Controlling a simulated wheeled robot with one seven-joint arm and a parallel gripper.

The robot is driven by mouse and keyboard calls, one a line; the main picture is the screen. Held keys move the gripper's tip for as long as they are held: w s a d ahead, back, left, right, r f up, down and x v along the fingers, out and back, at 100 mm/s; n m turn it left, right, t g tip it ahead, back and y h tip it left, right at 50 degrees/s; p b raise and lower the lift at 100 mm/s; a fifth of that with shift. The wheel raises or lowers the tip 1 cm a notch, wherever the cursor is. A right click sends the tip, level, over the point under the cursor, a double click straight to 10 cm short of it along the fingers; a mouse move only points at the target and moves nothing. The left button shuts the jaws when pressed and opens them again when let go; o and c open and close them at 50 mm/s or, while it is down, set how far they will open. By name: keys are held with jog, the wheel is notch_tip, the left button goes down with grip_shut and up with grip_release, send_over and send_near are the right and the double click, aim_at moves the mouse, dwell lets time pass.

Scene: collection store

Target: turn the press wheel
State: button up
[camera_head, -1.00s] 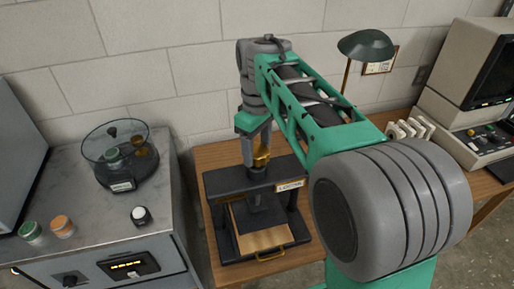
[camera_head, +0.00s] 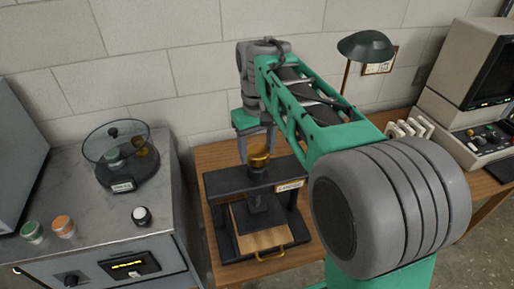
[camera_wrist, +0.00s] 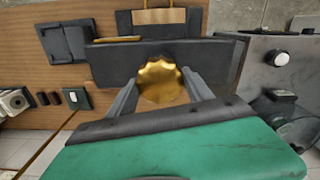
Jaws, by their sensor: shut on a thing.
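The press (camera_head: 216,184) is a black frame on the wooden table, with a labelled top beam and a wooden board with a brass handle at its base. Its brass scalloped wheel (camera_head: 259,158) sits on top of the beam. My gripper (camera_head: 257,150) points down at the wheel from above. In the wrist view the wheel (camera_wrist: 161,82) lies between the two grey fingers of my gripper (camera_wrist: 162,88), which are shut on its rim from both sides. The far finger is partly hidden in the head view.
A grey cabinet (camera_head: 85,215) with a round clear-lidded container (camera_head: 125,168) and small jars stands left of the press. The wall is close behind.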

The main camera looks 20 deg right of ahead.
jog(key=shift+m, duration=1.7)
